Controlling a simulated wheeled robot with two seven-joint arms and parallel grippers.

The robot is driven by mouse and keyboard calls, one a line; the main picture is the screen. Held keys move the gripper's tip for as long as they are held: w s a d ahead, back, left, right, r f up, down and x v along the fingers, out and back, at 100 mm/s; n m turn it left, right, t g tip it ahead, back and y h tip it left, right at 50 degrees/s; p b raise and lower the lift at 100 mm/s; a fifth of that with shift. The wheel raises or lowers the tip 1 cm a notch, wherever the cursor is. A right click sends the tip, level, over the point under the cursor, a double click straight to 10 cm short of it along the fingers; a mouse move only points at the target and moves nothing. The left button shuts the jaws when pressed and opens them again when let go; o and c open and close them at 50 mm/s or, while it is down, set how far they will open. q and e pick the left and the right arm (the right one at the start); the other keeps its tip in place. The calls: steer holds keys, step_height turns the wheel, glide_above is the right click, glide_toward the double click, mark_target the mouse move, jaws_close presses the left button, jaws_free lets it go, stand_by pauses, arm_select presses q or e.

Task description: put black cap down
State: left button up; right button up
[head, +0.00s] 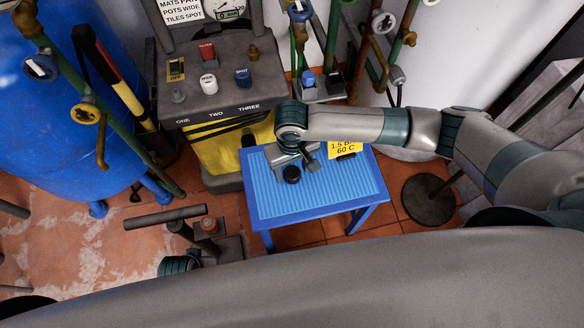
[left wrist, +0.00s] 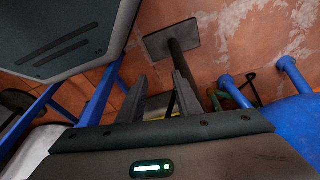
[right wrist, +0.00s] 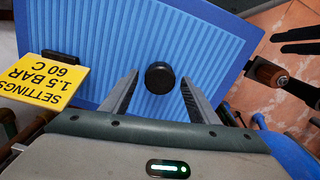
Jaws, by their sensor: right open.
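The black cap (head: 291,174) is a small dark round piece on the ribbed blue top of the small table (head: 262,205), near its back-left part. In the right wrist view the cap (right wrist: 160,77) lies in the gap ahead of my open fingers, with visible space on both sides. My right gripper (head: 300,160) is over the table, close beside the cap. The right wrist view shows its two fingers (right wrist: 158,95) apart and holding nothing. My left gripper (left wrist: 160,85) is away from the table top, its fingers apart over the floor with nothing held.
A yellow settings card (head: 345,149) stands at the table's back edge. Behind is a grey and yellow machine (head: 225,100) with knobs. Pipes with valves and a blue tank (head: 70,130) are at the left. The front and right of the table top are clear.

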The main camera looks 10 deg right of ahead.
mark_target(292, 172)
steer(key=shift+r, duration=0.6)
arm_select(q)
steer(key=f, duration=0.2)
steer(key=f+p, duration=0.1)
steer(key=shift+s+a+f, duration=0.15)
steer(key=shift+s+f, duration=0.05)
steer(key=shift+f, duration=0.2)
arm_select(e)
step_height(292, 172, up, 11)
arm_select(q)
steer(key=shift+s, duration=0.3)
arm_select(e)
steer(key=shift+a, duration=0.1)
